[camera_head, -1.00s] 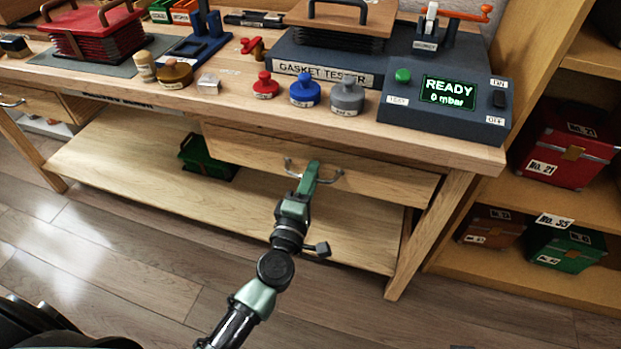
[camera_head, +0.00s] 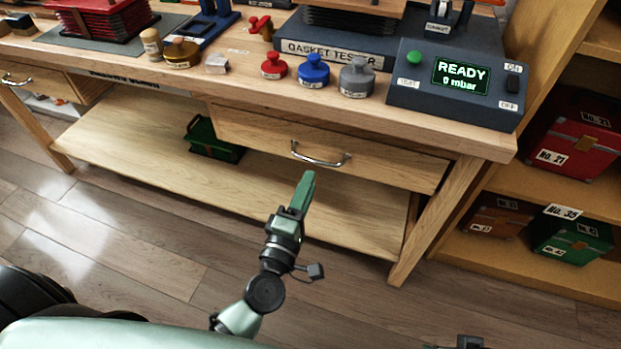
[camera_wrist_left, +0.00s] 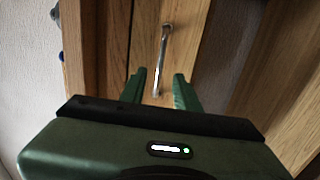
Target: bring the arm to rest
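My left gripper (camera_head: 307,178) is in front of the workbench, just below and apart from the metal handle (camera_head: 320,160) of the middle drawer (camera_head: 385,160). The drawer looks shut. In the left wrist view, the two green fingers of the gripper (camera_wrist_left: 160,80) stand apart with nothing held between them. The handle (camera_wrist_left: 164,40) shows beyond the fingertips in that view. My right gripper is not visible; a small dark part at the bottom edge of the head view may belong to my right arm.
On the bench (camera_head: 205,85) stand the gasket tester (camera_head: 455,85) reading READY, 0 mbar, and red (camera_head: 274,67), blue (camera_head: 315,72) and grey (camera_head: 357,78) knobbed pieces. A green crate (camera_head: 212,140) sits on the lower shelf. Shelving with cases stands right. Floor in front is clear.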

